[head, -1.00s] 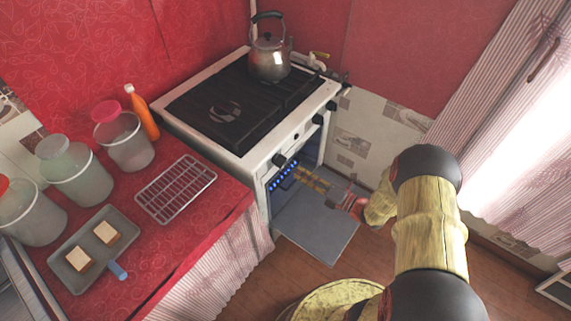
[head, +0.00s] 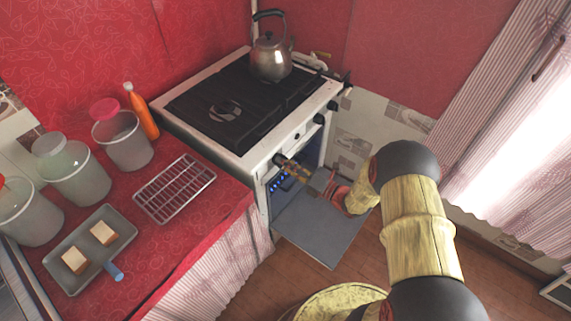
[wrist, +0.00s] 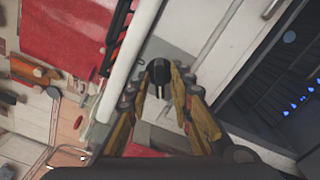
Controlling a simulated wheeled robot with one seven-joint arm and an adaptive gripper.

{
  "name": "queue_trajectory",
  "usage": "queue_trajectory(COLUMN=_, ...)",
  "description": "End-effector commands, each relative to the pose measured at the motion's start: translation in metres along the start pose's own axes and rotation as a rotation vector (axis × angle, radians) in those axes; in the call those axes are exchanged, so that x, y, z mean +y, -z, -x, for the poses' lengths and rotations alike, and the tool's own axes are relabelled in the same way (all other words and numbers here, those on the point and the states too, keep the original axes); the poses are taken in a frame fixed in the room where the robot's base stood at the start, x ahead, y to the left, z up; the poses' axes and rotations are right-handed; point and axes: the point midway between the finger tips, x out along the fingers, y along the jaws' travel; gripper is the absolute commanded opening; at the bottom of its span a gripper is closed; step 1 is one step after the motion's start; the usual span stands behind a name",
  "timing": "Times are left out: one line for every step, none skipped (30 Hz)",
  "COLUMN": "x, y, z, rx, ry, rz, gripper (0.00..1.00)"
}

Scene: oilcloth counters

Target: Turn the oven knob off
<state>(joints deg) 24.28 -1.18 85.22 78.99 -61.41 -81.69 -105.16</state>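The white stove (head: 257,151) has black knobs along its front panel. The leftmost knob is covered by my fingertips in the head view, and two other knobs (head: 319,118) show further right. In the wrist view a black knob (wrist: 158,76) with a pale mark lies between the fingertips of my gripper (wrist: 161,84). The fingers stand apart on either side of it; I cannot tell whether they touch it. Blue flames (head: 278,184) burn inside the oven.
The oven door (head: 325,232) hangs open below my arm. A kettle (head: 270,58) stands on the hob. On the red counter at left are a wire rack (head: 175,188), a tray (head: 62,257) with bread, jars (head: 122,142) and an orange bottle (head: 142,112).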

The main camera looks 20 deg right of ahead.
Motion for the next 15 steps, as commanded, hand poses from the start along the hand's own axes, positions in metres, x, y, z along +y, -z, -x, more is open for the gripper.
queue_trajectory(x=-0.0001, y=0.0000, z=0.0001, rx=0.000, ry=0.000, rz=0.000, gripper=0.18)
queue_trajectory(x=-0.0001, y=0.0001, z=0.0001, rx=0.000, ry=0.000, rz=0.000, gripper=0.16)
queue_trajectory(x=-0.0001, y=0.0001, z=0.0001, rx=0.000, ry=0.000, rz=0.000, gripper=0.14)
queue_trajectory(x=-0.0001, y=0.0001, z=0.0002, rx=0.000, ry=0.000, rz=0.000, gripper=0.12)
queue_trajectory(x=-0.0001, y=0.0001, z=0.0002, rx=0.000, ry=0.000, rz=0.000, gripper=0.10)
queue_trajectory(x=-0.0001, y=0.0001, z=0.0002, rx=0.000, ry=0.000, rz=0.000, gripper=0.08)
queue_trajectory(x=-0.0002, y=0.0001, z=0.0002, rx=0.000, ry=0.000, rz=0.000, gripper=0.06)
queue_trajectory(x=-0.0002, y=0.0001, z=0.0002, rx=0.000, ry=0.000, rz=0.000, gripper=0.05)
queue_trajectory(x=-0.0002, y=0.0001, z=0.0002, rx=0.000, ry=0.000, rz=0.000, gripper=0.02)
queue_trajectory(x=-0.0002, y=0.0001, z=0.0002, rx=0.000, ry=0.000, rz=0.000, gripper=0.01)
queue_trajectory(x=-0.0002, y=0.0001, z=0.0002, rx=0.000, ry=0.000, rz=0.000, gripper=0.00)
queue_trajectory(x=-0.0002, y=0.0001, z=0.0002, rx=0.000, ry=0.000, rz=0.000, gripper=0.00)
queue_trajectory(x=-0.0002, y=0.0001, z=0.0002, rx=0.000, ry=0.000, rz=0.000, gripper=0.00)
queue_trajectory(x=-0.0002, y=0.0001, z=0.0002, rx=0.000, ry=0.000, rz=0.000, gripper=0.00)
queue_trajectory(x=-0.0003, y=0.0002, z=0.0003, rx=0.000, ry=0.001, rz=-0.001, gripper=0.00)
